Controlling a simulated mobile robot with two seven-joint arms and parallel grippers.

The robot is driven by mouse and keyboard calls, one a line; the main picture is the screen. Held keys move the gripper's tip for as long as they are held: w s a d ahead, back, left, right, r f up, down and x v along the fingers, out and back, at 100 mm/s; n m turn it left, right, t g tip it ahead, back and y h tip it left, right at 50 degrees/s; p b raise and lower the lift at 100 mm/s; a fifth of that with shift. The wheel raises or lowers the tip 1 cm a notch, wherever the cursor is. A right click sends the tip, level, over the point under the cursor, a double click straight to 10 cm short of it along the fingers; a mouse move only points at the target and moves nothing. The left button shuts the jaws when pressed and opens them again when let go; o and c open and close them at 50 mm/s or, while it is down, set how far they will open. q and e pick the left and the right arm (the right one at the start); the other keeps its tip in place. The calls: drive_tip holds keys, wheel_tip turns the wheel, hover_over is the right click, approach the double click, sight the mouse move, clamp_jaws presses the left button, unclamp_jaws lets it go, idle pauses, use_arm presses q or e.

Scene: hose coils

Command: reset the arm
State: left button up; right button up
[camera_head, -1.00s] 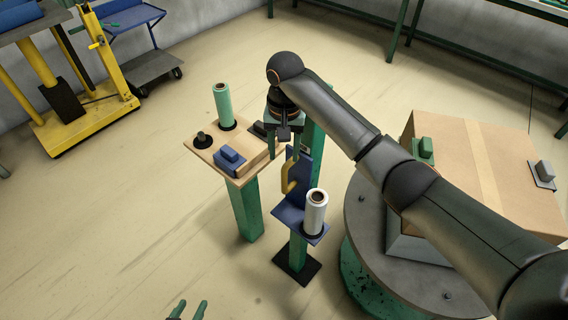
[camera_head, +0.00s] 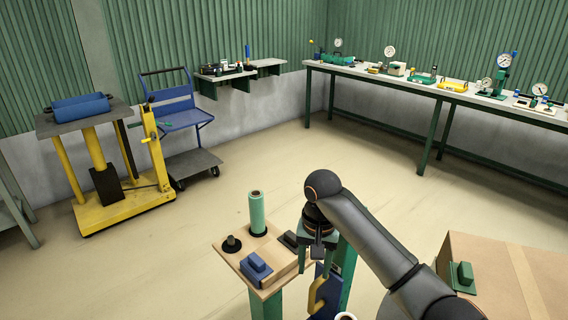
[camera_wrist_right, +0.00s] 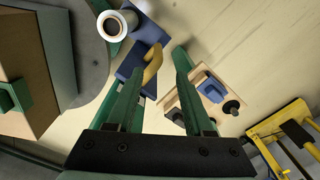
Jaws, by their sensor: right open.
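My right arm reaches in from the lower right of the head view. Its gripper (camera_head: 317,254) points down at the right side of a small wooden-topped stand (camera_head: 232,256). In the right wrist view the gripper (camera_wrist_right: 158,75) has its green fingers apart with nothing clasped between them. A yellow handle (camera_wrist_right: 152,64) on a blue bracket (camera_wrist_right: 148,28) lies ahead of the fingers; the handle also shows at the bottom of the head view (camera_head: 316,294). My left gripper is out of view.
The stand carries a green roll (camera_head: 257,213), a blue block (camera_head: 256,265) and a dark knob (camera_head: 231,243). A white roll (camera_wrist_right: 112,26) stands beside the bracket. A cardboard box (camera_head: 500,270) is at right. Open floor lies behind, before a yellow lift (camera_head: 125,206) and a workbench (camera_head: 440,92).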

drive_tip(key=s+f+n+t+y, duration=0.15)
drive_tip(key=s+f+n, duration=0.25)
drive_tip(key=s+f, duration=0.85)
drive_tip(key=s+d+r+n+t+h, duration=0.1)
drive_tip(key=s+d, duration=0.5)
drive_tip(key=s, duration=0.2)
drive_tip(key=s+d+r+n+t+h, duration=0.1)
drive_tip(key=s+d, duration=0.4)
drive_tip(key=s, duration=0.4)
drive_tip(key=w+a+f+t+y, duration=0.1)
drive_tip(key=w+a+f+t, duration=0.1)
drive_tip(key=f, duration=0.3)
drive_tip(key=w+a+f+t+y, duration=0.1)
drive_tip(key=w+a+f+t, duration=0.1)
drive_tip(key=f, duration=0.4)
drive_tip(key=shift+w+f+t+y, duration=0.25)
drive_tip(key=shift+w+t+y, duration=0.1)
drive_tip(key=shift+t, duration=0.4)
